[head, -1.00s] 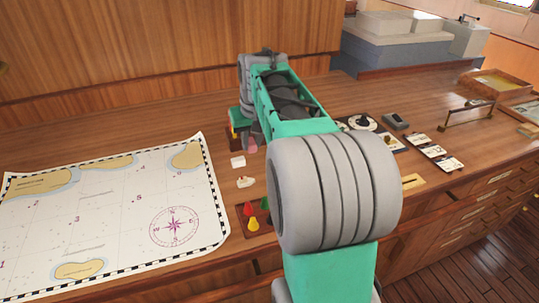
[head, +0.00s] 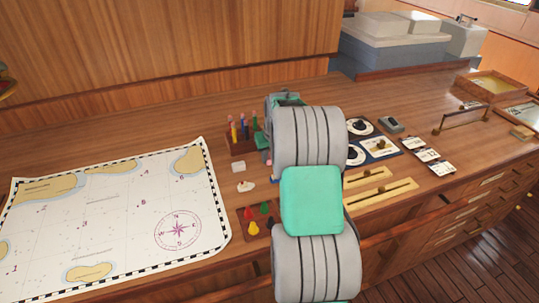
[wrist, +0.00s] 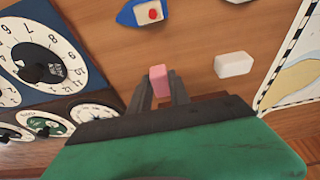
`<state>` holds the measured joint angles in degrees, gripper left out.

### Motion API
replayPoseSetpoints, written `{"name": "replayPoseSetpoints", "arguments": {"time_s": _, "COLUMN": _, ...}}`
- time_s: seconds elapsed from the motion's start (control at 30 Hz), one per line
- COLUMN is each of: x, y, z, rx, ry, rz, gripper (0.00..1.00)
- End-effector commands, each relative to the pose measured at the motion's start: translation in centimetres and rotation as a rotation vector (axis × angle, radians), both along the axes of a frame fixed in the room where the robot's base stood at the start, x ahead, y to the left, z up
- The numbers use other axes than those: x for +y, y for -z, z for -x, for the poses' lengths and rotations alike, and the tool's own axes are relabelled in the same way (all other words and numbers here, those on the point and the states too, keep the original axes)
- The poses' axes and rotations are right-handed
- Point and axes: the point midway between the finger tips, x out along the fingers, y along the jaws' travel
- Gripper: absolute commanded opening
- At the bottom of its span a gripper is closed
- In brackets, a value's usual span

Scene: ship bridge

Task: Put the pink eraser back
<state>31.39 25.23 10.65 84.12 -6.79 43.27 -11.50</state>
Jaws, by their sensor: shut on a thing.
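In the wrist view, the pink eraser (wrist: 158,76) is between the tips of my gripper (wrist: 160,84), which is shut on it. The wooden counter (wrist: 190,50) is behind the eraser, and I cannot tell whether the eraser touches it. A white block (wrist: 233,65) lies on the counter to the right of the eraser, apart from it. There the white block (head: 238,167) lies left of my arm, in front of a pen rack (head: 240,146).
A small blue boat-like piece (wrist: 138,14) lies near the white block. Dial panels (wrist: 30,60) are on the wrist view's left. The chart (head: 120,215) covers the counter's left. A tray (head: 243,214) holds coloured pieces. Wooden sliders (head: 385,190) lie right of my arm.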

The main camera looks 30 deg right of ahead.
Motion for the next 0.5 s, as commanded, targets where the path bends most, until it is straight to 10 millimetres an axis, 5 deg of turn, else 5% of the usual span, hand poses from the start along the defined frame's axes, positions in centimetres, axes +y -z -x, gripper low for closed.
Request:
{"name": "replayPoseSetpoints", "arguments": {"time_s": 0.13, "x": 0.02, "y": 0.46, "z": 0.0, "rx": 0.0, "ry": 0.0, "rz": 0.0, "gripper": 0.0}}
{"name": "replayPoseSetpoints", "arguments": {"time_s": 0.17, "x": 0.01, "y": 0.29, "z": -0.01, "rx": 0.0, "ry": 0.0, "rz": 0.0, "gripper": 0.25}}
{"name": "replayPoseSetpoints", "arguments": {"time_s": 0.4, "x": 0.02, "y": 0.24, "z": 0.0, "rx": 0.0, "ry": 0.0, "rz": 0.0, "gripper": 0.45}}
{"name": "replayPoseSetpoints", "arguments": {"time_s": 0.5, "x": 0.02, "y": 0.23, "z": 0.01, "rx": 0.0, "ry": 0.0, "rz": 0.0, "gripper": 0.45}}
